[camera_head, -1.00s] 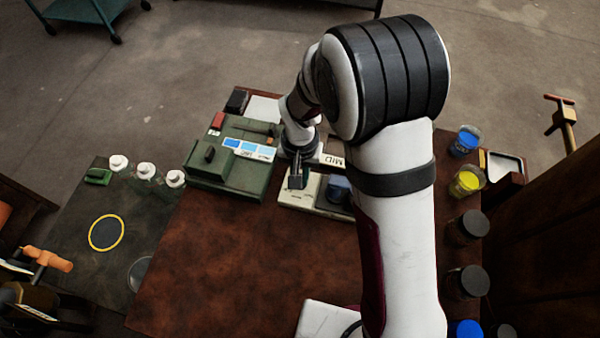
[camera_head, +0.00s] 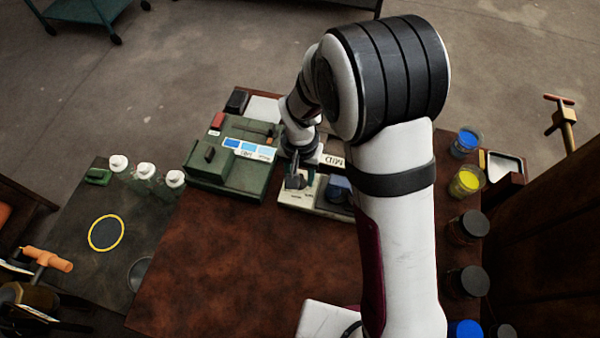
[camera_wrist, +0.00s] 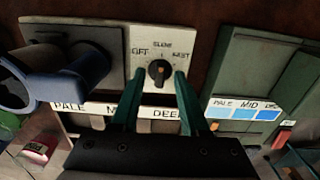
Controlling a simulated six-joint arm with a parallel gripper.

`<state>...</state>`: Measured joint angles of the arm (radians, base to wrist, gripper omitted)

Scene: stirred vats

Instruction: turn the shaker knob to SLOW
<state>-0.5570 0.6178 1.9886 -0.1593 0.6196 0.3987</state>
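The shaker (camera_head: 296,197) is a cream box with a dark platform at its side, partly hidden by my arm in the head view. Its black round knob (camera_wrist: 159,73) shows in the wrist view on the cream panel (camera_wrist: 145,40). Blurred words stand left, above and right of the knob; the left one looks like OFF and the others are hard to read. The knob's exact setting is unclear. My gripper (camera_wrist: 160,75) has its two teal fingers apart, one on each side of the knob, with visible gaps. In the head view my gripper (camera_head: 297,182) is over the shaker.
A blue cup (camera_wrist: 75,75) stands on the shaker's dark platform, close to the left finger. A green device (camera_head: 235,170) with a PALE, MID, DEEP colour card (camera_wrist: 245,108) stands beside the shaker. Jars line the right edge. The brown table (camera_head: 230,270) is clear in front.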

